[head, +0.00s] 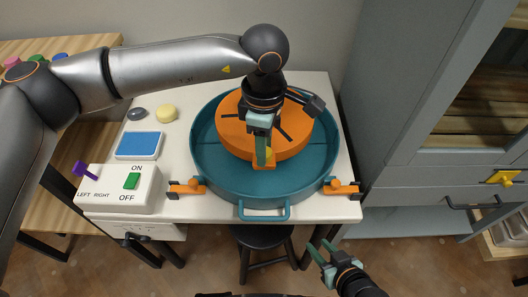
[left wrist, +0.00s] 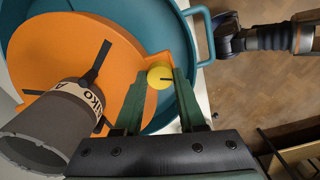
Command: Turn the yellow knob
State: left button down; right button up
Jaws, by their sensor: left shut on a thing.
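The yellow knob (head: 269,153) sits on an orange block at the near side of the orange wheel disc (head: 290,140), inside the teal basin (head: 205,165). In the left wrist view the round knob (left wrist: 160,77) shows a dark line across its face and lies between my two green fingertips. My left gripper (head: 265,157) points down over it and is shut on it, hiding part of it in the head view. My right gripper (head: 324,249) is empty, with its fingers apart, in front of the table and away from the basin.
A white switch box (head: 120,200) with a green switch and a purple lever stands at the front left of the white table. A blue pad (head: 139,145), a yellow sponge (head: 167,113) and a grey stone (head: 137,113) lie behind it. A grey cabinet (head: 400,120) stands close on the right.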

pick_arm(q)
jog(key=shift+d+f+m+b, duration=0.1)
jog(key=shift+m+b, duration=0.3)
jog(key=shift+m, duration=0.4)
jog(key=shift+m+b, duration=0.4)
jog(key=shift+m, duration=0.7)
jog(key=c, duration=0.5)
grip_release()
